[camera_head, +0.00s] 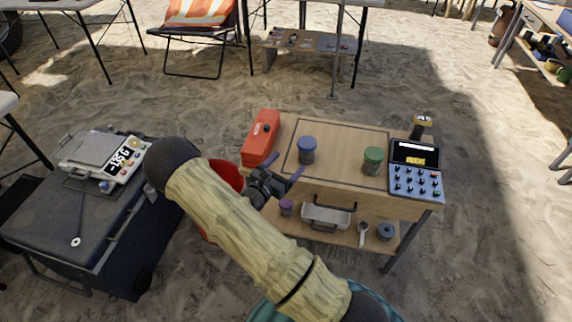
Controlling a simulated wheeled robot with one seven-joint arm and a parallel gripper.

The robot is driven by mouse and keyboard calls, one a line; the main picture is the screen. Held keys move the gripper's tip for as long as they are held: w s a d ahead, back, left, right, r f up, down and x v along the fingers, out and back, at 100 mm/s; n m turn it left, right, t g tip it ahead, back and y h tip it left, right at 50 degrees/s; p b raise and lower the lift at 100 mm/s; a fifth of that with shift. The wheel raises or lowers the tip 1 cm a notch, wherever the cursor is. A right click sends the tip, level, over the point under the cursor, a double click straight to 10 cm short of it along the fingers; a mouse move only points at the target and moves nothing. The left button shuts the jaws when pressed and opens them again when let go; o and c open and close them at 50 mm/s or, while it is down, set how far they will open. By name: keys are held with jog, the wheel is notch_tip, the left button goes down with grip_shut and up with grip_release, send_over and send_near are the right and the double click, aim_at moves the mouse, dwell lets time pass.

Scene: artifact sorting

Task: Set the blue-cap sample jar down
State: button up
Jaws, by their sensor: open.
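The blue-cap sample jar (307,151) stands upright on the wooden top of the small table (340,136), inside a dark outlined rectangle. My gripper (285,168) is open, with its fingers spread, over the table's front left corner. It is just left of and nearer than the blue-cap jar, and appears apart from it. Nothing shows between the fingers. My arm crosses the lower middle of the view and hides part of the ground and a red container behind it.
A green-cap jar (372,161) stands right of the blue-cap jar, beside a keypad device (416,173). A red box (261,136) is at the left. The lower shelf (345,238) holds a tray (326,216) and a purple-cap jar (286,207). A scale (104,158) sits far left.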

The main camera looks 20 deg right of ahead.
jog(key=s+d+r+m+g+y, duration=0.1)
jog(key=s+r+m+g+y, duration=0.15)
jog(key=s+m+g, duration=0.45)
jog(key=s+d+r+m+g+y, duration=0.1)
jog(key=s+m+g+y, duration=0.2)
jog(key=s+m+g, duration=0.35)
jog(key=s+a+r+m+t+y, duration=0.6)
jog(key=s+a+r+m+y, duration=0.1)
jog(key=m, duration=0.4)
jog(key=a+r+y, duration=0.1)
jog(key=a+y, duration=0.1)
jog(key=shift+a+r, duration=0.35)
jog(key=shift+a, duration=0.05)
jog(key=shift+y, duration=0.25)
